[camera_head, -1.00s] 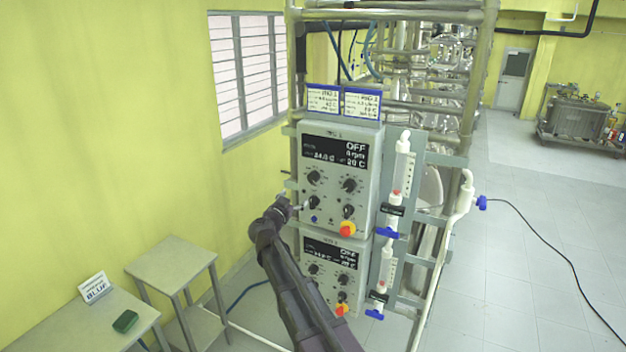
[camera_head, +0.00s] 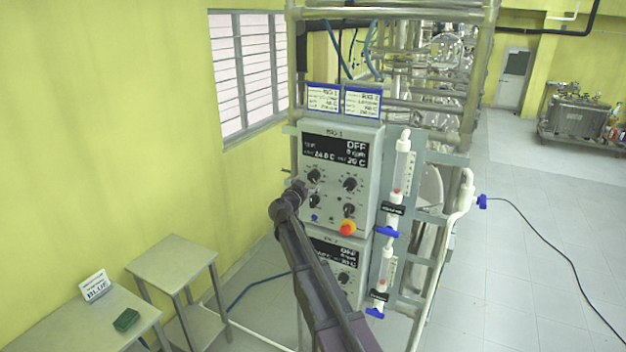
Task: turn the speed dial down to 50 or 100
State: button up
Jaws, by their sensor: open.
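The upper control box (camera_head: 366,205), labelled RIG 1, has a black display (camera_head: 334,150) that reads OFF, 0 rpm, 24.8 C and 20 C. Below it are several black dials: upper left (camera_head: 314,175), upper right (camera_head: 350,184), lower left (camera_head: 314,200) and lower right (camera_head: 349,209). Their labels are too small to read, so I cannot tell which is the speed dial. My gripper (camera_head: 299,187) is at the box's left edge, beside the left dials. It is open, its fingers small and partly hidden by my arm. I cannot tell whether it touches a dial.
A red-and-yellow knob (camera_head: 347,228) and a blue button (camera_head: 314,217) sit low on the upper box. A second control box (camera_head: 352,285) is below, partly covered by my arm. Valves with blue handles (camera_head: 388,231) stand to the right. A small table (camera_head: 172,262) is at left.

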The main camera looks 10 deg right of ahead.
aim_at(313, 178)
jog(key=shift+x, duration=1.85)
jog(key=c, duration=1.1)
